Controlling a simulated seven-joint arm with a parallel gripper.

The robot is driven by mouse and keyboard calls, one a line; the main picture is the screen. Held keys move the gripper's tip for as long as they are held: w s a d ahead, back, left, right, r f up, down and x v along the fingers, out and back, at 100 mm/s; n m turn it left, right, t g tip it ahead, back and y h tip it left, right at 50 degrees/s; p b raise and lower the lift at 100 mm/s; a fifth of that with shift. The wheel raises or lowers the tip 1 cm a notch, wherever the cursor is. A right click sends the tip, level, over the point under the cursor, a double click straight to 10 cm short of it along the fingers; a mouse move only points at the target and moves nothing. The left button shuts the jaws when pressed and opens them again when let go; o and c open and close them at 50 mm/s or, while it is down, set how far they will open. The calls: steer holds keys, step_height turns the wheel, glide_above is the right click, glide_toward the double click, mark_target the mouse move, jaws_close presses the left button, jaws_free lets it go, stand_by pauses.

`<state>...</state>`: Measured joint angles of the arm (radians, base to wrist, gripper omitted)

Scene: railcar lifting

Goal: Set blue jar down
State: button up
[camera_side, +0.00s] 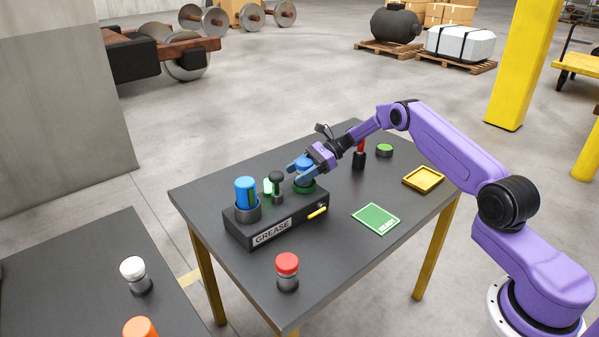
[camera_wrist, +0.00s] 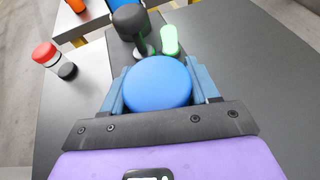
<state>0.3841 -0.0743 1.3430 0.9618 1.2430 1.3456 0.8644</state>
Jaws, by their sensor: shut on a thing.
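The blue jar shows as a round blue lid (camera_wrist: 157,83) in the wrist view, between my two fingers. In the side view, a bit of its blue top (camera_side: 304,162) shows at my gripper (camera_side: 301,168). My gripper is shut on the jar, over the right end of the black GREASE machine (camera_side: 272,232). A green ring (camera_side: 305,188) lies right below the jar there. My fingers hide much of the jar, and I cannot tell whether its base touches the machine.
A dark-headed post (camera_side: 277,185), a lit green lamp (camera_side: 267,185) and a blue cylinder (camera_side: 246,192) stand on the machine. A red-lidded jar (camera_side: 287,271), green card (camera_side: 376,216), yellow tray (camera_side: 423,179) and red-and-black item (camera_side: 359,154) are on the table. The table's front right is clear.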

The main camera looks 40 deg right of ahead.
steer(key=shift+f, duration=0.15)
steer(key=o, duration=1.1)
steer(key=shift+c, duration=0.2)
